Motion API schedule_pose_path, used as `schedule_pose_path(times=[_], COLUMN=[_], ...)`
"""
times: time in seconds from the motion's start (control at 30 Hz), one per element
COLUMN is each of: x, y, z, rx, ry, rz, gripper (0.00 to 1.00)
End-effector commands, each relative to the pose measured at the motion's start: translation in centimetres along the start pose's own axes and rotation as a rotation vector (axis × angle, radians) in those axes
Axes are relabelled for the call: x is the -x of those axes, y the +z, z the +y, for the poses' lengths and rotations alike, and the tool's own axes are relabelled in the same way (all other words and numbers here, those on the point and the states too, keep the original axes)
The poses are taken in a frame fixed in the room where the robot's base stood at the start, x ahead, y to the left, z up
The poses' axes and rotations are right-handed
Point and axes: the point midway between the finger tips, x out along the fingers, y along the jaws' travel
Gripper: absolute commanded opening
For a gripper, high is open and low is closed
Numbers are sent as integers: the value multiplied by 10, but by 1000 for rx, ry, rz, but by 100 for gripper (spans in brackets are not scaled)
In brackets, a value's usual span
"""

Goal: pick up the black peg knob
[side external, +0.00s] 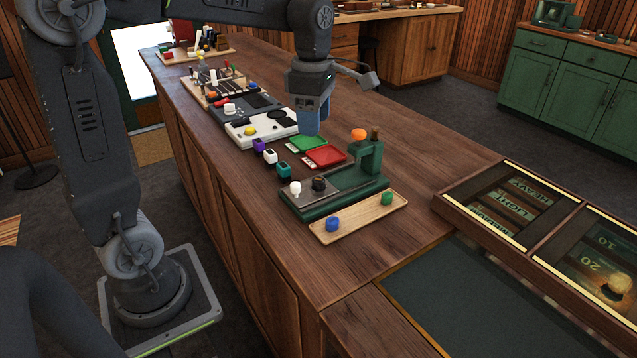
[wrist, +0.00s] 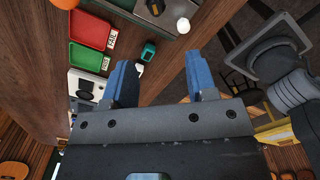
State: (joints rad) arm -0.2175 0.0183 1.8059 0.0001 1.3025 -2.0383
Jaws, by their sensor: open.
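The black peg knob (side external: 319,183) sits on the grey plate of a green fixture (side external: 335,197), beside a white knob (side external: 295,188). My gripper (side external: 310,127) points down above the bench, behind the fixture and near the green tray. In the wrist view its blue fingers (wrist: 160,62) stand apart with nothing held between them.
A green tray (side external: 309,143) and a red tray (side external: 326,156) lie behind the fixture. Purple, white and teal blocks stand left of them. The fixture's green post (side external: 369,160) rises at right, near an orange knob (side external: 358,134). A wooden tray (side external: 352,223) with blue and green knobs lies in front.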

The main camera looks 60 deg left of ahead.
Motion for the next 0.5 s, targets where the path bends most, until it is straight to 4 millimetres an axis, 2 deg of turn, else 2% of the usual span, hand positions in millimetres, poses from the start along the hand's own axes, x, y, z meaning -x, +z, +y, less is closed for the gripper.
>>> schedule_pose_path(times=[0.17, 0.5], x=[-9, -70], y=[0, 0], z=[7, 5], rx=[87, 85], ry=[-17, -18], rz=[9, 10], gripper=[52, 52])
